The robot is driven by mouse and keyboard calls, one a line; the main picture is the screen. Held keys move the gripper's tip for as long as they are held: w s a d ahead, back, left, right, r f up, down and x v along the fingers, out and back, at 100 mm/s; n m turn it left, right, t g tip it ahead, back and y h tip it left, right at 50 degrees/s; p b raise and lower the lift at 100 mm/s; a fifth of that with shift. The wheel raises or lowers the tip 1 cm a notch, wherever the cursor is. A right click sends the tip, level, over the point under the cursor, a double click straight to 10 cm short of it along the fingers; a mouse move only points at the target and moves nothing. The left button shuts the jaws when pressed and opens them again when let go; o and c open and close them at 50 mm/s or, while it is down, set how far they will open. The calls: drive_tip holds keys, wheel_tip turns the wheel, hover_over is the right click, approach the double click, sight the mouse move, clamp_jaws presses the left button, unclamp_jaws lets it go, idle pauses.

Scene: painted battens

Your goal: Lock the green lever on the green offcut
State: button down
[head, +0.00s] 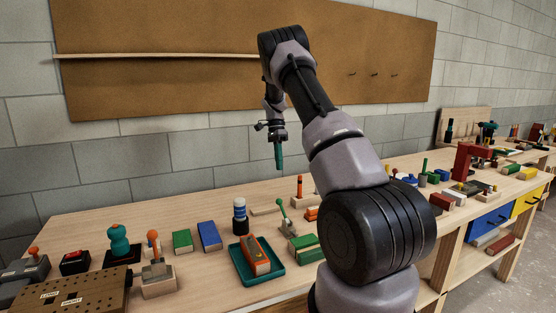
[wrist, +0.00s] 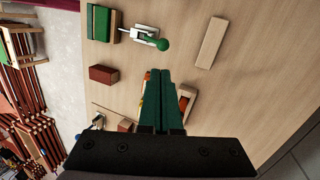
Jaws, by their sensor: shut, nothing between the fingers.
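A thin clamp tip points at the offcut; contact cannot be told. My gripper (head: 279,167) is shut and empty, in the air above the bench, apart from the lever.
A teal tray (head: 278,281) with an orange tool stands left of the offcut. An orange-handled lever (head: 299,186) stands behind. A reddish block (wrist: 103,74) and a pale wood strip (wrist: 212,42) lie nearby in the wrist view. My arm covers the bench's middle.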

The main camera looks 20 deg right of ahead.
drive_tip(key=shift+w+r, duration=0.6)
drive_tip(key=shift+r, duration=0.15)
drive_tip(key=s+a+r+n+t+y, duration=0.1)
drive_tip(key=s+a+r+n+t, duration=0.25)
drive_tip(key=s+r, duration=0.5)
drive_tip(key=s+a+r+n+t, duration=0.2)
drive_tip(key=s+a+r, duration=0.25)
drive_tip(key=r, duration=0.65)
drive_tip(key=s+a+r+n+t, duration=0.1)
drive_tip(key=s+a+n+t, duration=0.1)
drive_tip(key=s, duration=1)
drive_tip(key=s+a+r+n+t, duration=0.2)
drive_tip(key=s+a+n+t, duration=0.1)
drive_tip(key=s, duration=0.9)
drive_tip(key=shift+a+n+t, duration=0.35)
drive_tip(key=shift+a+n, duration=0.4)
drive_tip(key=shift+a, duration=0.2)
drive_tip(key=shift+s, duration=0.1)
